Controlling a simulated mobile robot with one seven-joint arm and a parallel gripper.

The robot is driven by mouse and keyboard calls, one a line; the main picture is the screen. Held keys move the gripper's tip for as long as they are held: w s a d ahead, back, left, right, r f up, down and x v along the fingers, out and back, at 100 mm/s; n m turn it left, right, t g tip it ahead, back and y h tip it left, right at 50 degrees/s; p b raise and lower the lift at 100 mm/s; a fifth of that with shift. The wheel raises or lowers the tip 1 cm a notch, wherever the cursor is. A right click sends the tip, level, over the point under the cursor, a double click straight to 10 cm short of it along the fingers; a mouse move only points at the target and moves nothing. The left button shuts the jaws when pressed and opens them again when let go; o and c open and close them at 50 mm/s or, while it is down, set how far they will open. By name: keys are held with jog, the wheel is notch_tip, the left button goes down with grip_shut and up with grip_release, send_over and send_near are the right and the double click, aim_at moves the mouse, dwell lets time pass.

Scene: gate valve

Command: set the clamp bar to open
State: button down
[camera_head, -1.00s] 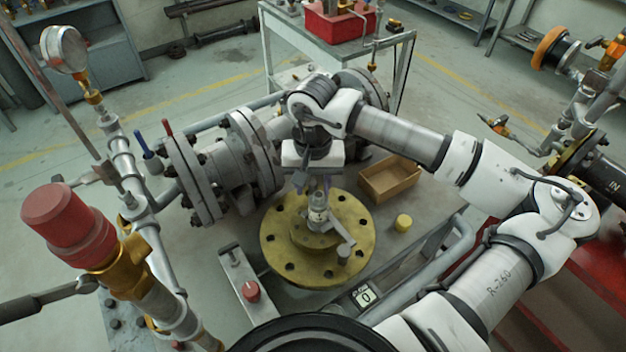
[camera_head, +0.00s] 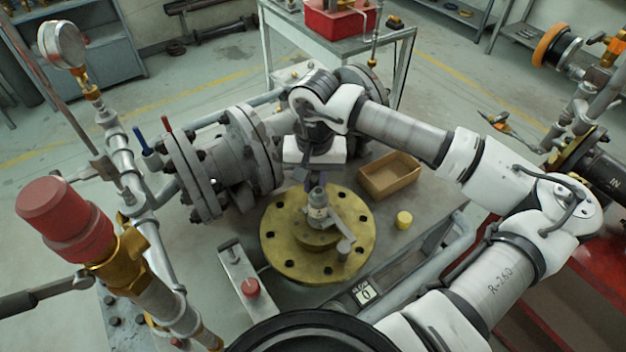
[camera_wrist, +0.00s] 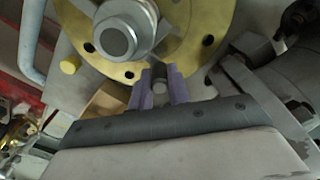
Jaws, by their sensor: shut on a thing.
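A round brass-coloured flange (camera_head: 285,262) lies on the bench, with a grey stem (camera_head: 317,208) upright at its middle. A grey arm with an end knob (camera_head: 343,247) reaches from the stem toward the lower right. Which part is the clamp bar is unclear. My gripper (camera_head: 311,180) is behind the stem in the head view, its fingertips partly hidden. In the wrist view my gripper's purple fingers (camera_wrist: 160,87) are closed around a small dark post (camera_wrist: 160,74) near the flange rim. The stem's round top (camera_wrist: 116,42) is above and left there.
A small open box (camera_head: 390,178) and a yellow cap (camera_head: 404,220) lie to the right. A bolted pipe flange (camera_head: 192,178) stands close on the left. A "0" label (camera_head: 366,295) is in front.

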jog(key=shift+w+d+f+m+b, duration=0.25)
jog(key=shift+d+m+b, duration=0.3)
jog(key=shift+b, duration=0.25)
jog(key=d+m+b, duration=0.1)
jog(key=b, duration=0.1)
jog(key=d+m+b, duration=0.1)
jog(key=d+b, duration=0.1)
jog(key=d+m+b, duration=0.2)
jog(key=shift+w+d, duration=0.1)
jog(key=shift+w, duration=0.25)
jog(key=d+m+b, duration=0.1)
jog(key=d+m, duration=0.1)
jog(key=s+d+m+b, duration=0.1)
jog(key=d+m+b, duration=0.1)
jog(key=shift+d+r+b, duration=0.1)
jog(key=shift+d+b, duration=0.2)
jog(key=shift+d, duration=0.1)
jog(key=shift+s+d+r+m+b, duration=0.1)
jog(key=shift+s+d+m+b, duration=0.25)
jog(key=shift+d+m, duration=0.15)
jog(key=shift+s+d+r+m+b, duration=0.1)
jog(key=shift+s+d+m+b, duration=0.2)
jog(key=shift+d+m, duration=0.2)
jog(key=c, duration=1.3)
grip_release()
jog(key=shift+r, duration=0.1)
notch_tip(320, 180, up, 14)
jog(key=shift+f+b, duration=0.2)
jog(key=shift+b, duration=0.1)
